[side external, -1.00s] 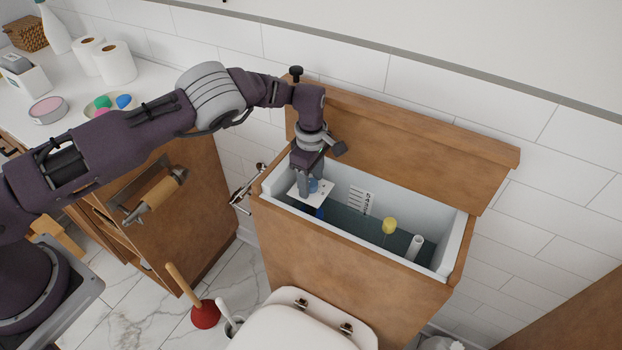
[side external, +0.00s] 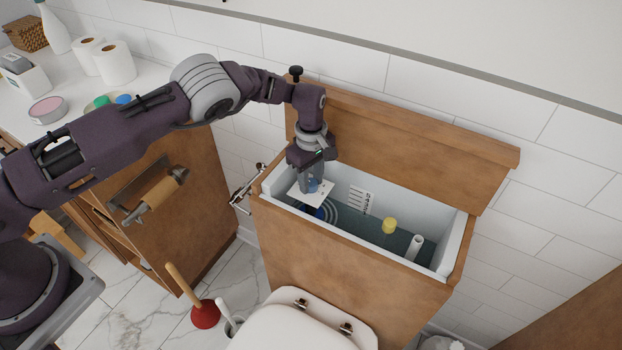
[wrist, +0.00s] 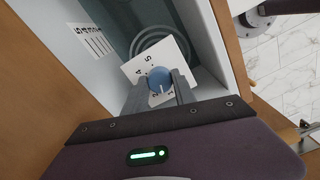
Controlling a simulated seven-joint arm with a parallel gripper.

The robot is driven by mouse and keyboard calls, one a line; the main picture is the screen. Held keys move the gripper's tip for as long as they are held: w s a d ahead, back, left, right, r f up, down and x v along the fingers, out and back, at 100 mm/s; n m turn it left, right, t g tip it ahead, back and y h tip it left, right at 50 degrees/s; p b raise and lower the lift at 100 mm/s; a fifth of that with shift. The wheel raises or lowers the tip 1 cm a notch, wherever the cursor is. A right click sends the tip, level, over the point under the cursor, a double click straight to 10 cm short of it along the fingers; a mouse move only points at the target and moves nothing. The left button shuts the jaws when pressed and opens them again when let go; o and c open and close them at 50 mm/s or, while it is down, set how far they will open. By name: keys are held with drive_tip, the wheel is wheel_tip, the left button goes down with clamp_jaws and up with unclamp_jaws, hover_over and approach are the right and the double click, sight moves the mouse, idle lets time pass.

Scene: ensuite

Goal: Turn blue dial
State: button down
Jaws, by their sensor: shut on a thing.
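The blue dial (wrist: 160,78) sits on a white plate (wrist: 136,67) with printed numbers around it, inside the open toilet tank. A white line marks the dial's face. My gripper (wrist: 163,92) is shut on the dial, one finger on each side, in the wrist view. In the side view my gripper (side external: 312,183) points down into the left end of the tank, and the dial (side external: 313,186) shows partly between the fingers. The plate (side external: 322,196) shows beneath it.
Inside are water with ripple rings, a yellow cap (side external: 389,226), a white tube (side external: 414,247) and a marked label (side external: 361,200). The raised wooden lid (side external: 420,135) stands behind. A metal flush lever (side external: 246,187) is outside left.

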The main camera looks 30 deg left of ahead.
drive_tip(key=m, duration=1.1)
drive_tip(key=shift+m, duration=0.4)
drive_tip(key=m, duration=0.5)
drive_tip(key=shift+m, duration=0.3)
drive_tip(key=m, duration=0.5)
drive_tip(key=shift+w+r+m, duration=0.1)
drive_tip(key=shift+m, duration=0.3)
drive_tip(key=c, duration=1)
unclamp_jaws()
